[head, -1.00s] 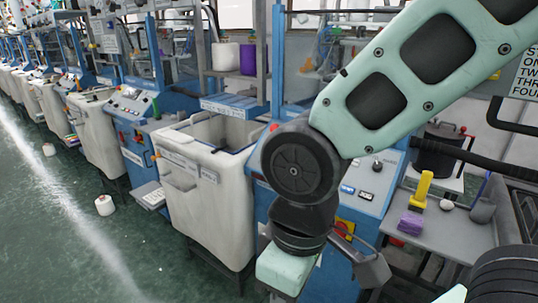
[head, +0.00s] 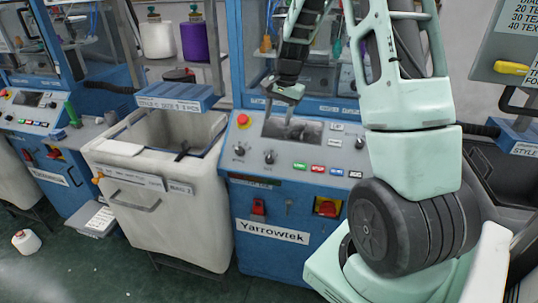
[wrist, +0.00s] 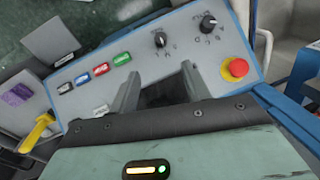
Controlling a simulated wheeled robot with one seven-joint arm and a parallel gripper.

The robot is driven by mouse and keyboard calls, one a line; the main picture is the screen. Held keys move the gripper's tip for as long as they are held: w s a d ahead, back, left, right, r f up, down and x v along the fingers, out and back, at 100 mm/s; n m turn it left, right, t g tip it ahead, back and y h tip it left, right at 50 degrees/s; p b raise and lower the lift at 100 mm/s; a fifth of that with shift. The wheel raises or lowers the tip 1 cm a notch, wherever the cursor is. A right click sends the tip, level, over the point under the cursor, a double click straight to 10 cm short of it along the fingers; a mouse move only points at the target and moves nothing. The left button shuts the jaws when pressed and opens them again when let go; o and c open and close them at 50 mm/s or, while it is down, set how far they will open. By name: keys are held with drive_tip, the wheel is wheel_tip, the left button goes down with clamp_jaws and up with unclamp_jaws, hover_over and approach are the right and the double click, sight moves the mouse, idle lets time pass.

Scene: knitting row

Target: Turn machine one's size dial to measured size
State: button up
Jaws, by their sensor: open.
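The blue Yarrowtek machine (head: 272,231) stands in the middle of the head view with a sloped grey control panel. Two black dials sit on the panel's left part: one dial (head: 238,150) and another (head: 269,157). In the wrist view they appear as one dial (wrist: 208,22) and another (wrist: 160,40). Their small markings are unreadable, and I cannot tell which is the size dial. My gripper (head: 284,98) is above the panel's dark screen. In the wrist view my gripper (wrist: 158,86) has two parted fingers with nothing between them, apart from both dials.
A red stop button (head: 242,119) is at the panel's upper left. A cream bin (head: 205,220) stands to the left.

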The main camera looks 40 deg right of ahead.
sight(269, 158)
drive_tip(key=w+f+p, duration=0.1)
drive_tip(key=f, duration=0.4)
drive_tip(key=f+p, duration=0.1)
drive_tip(key=f, duration=0.4)
drive_tip(key=w+a+f+p, duration=0.1)
drive_tip(key=f+p, duration=0.1)
drive_tip(key=f, duration=0.4)
drive_tip(key=shift+w+a+f, duration=0.1)
drive_tip(key=shift+w, duration=0.2)
drive_tip(key=c, duration=1)
